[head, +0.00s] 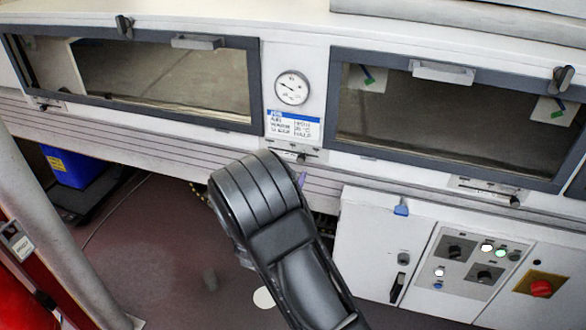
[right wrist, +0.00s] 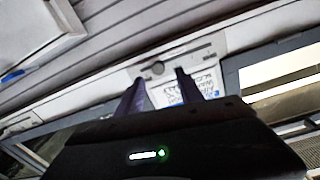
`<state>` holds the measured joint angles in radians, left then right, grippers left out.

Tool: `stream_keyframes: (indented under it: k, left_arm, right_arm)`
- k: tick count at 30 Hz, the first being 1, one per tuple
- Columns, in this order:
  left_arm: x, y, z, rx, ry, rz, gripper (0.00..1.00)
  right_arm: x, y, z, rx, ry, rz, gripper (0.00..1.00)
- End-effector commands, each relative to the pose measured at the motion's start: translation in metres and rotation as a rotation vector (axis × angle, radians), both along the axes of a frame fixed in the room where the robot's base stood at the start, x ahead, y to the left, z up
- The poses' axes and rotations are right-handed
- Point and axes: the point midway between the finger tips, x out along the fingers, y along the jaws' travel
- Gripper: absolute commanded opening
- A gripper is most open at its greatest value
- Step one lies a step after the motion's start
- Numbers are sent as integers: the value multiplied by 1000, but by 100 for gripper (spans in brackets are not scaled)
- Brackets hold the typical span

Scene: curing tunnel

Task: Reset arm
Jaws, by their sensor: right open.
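My right arm (head: 285,245) comes up from the bottom middle of the head view as a black, segmented link. It mostly hides my right gripper in that view. In the right wrist view my right gripper (right wrist: 161,88) shows two dark fingers spread apart with nothing between them. The fingers point toward the tunnel front, near a white label with blue print (head: 293,127), which also shows in the right wrist view (right wrist: 203,88). I cannot tell how far the fingertips are from the panel. My left gripper is in neither view.
Two framed windows, left (head: 165,82) and right (head: 440,115), flank a round gauge (head: 292,88). A control cabinet with a red button (head: 541,288) stands lower right. A pale post (head: 60,190) and a blue bin (head: 78,166) are at left. Floor (head: 150,250) is open left of my arm.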

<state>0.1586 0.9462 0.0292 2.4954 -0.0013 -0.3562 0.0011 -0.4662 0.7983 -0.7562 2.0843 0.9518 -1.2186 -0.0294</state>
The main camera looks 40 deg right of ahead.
Motion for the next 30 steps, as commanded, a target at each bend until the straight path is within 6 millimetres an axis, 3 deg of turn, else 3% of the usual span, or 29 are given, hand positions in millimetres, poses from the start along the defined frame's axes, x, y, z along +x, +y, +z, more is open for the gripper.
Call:
stream_keyframes:
  k: [6, 23, 27, 30]
  left_arm:
    - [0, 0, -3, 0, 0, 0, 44]
    - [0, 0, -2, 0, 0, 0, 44]
    - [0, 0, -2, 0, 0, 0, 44]
    - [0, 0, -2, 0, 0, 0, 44]
  right_arm:
    - [-10, 15, 0, -2, 1, -1, 44]
    - [-10, 15, -1, 4, 1, 1, 44]
    - [-1, 23, -18, 51, 47, 51, 44]
    - [8, 47, -46, 110, 131, 150, 44]
